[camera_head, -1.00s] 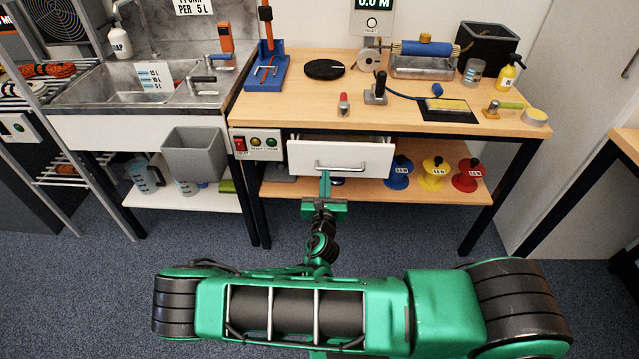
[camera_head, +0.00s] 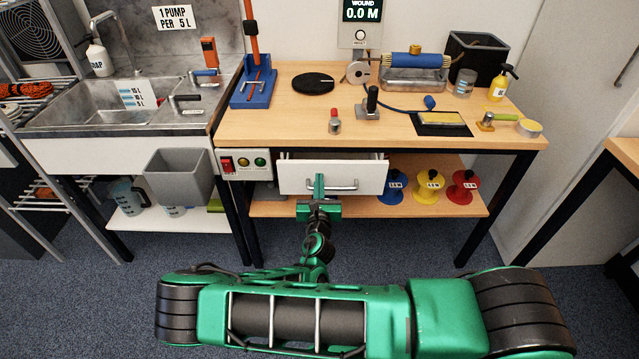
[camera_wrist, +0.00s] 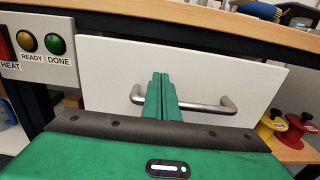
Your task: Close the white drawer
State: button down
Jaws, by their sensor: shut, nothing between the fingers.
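The white drawer (camera_head: 292,178) hangs under the wooden workbench top and stands partly open, with a dark gap above its front in the head view. Its front panel (camera_wrist: 255,85) fills much of the wrist view, with a metal bar handle (camera_wrist: 205,106) across it. My green gripper (camera_head: 319,184) is in front of the drawer at the handle. In the wrist view its fingertips (camera_wrist: 160,80) are together, empty, and overlap the handle left of its middle. I cannot tell whether they touch the panel.
A control box (camera_head: 243,163) with a red switch sits left of the drawer. Blue, yellow and red spools (camera_head: 428,187) stand on the lower shelf to the right. A grey bin (camera_head: 178,176) hangs by the sink. Tools lie on the workbench top (camera_head: 270,118).

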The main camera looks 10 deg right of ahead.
aim_at(319, 171)
jog(key=x, duration=0.4)
jog(key=shift+w, duration=0.2)
jog(key=shift+w+r, duration=0.1)
jog(key=shift+r, duration=0.15)
